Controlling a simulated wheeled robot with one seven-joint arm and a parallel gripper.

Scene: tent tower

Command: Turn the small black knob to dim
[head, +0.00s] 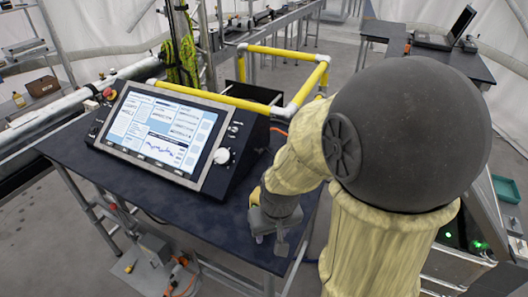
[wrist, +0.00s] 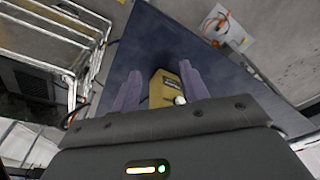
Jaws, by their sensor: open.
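The control console (head: 252,150) stands tilted on the dark table, with a lit screen (head: 160,132) and a large white knob (head: 222,156) at its lower right. Small dark controls sit above that knob, too small to tell apart; I cannot make out the small black knob for certain. My gripper (head: 270,238) is over the table's right edge, right of and apart from the console. In the wrist view its two fingers (wrist: 160,88) are spread. A yellow object (wrist: 165,88) with a dark label and a whitish round part shows between them; whether they touch it is unclear.
The dark table (head: 110,165) has bare room in front of the console. A yellow rail frame (head: 285,54) with white corners rises behind it. A red button (head: 109,93) is at the console's upper left. A laptop (head: 445,35) sits on a far table.

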